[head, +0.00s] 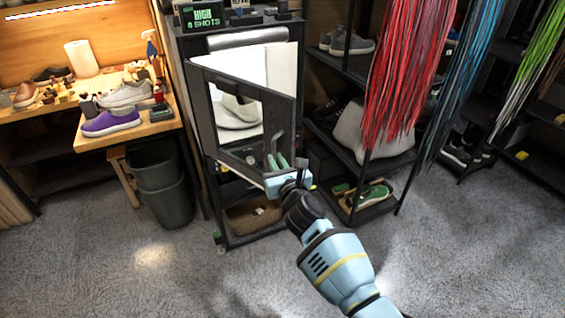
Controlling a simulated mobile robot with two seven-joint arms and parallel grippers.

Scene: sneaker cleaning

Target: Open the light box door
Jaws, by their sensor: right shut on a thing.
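The light box (281,65) has a bright white interior and sits in a black rack. Its door (291,115) is a dark frame around a see-through opening. The door stands partly open, with its right side swung out toward me and its left side by the rack. A white shoe (240,107) shows inside through the door's opening. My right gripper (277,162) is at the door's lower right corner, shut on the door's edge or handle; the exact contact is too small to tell. My left gripper is not in view.
A wooden workbench (160,127) with shoes, bottles and tools stands at left, with a dark bin (166,203) beside the rack. Shoe shelves (340,66) and hanging red laces (405,70) are at right. The grey floor (120,270) in front is clear.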

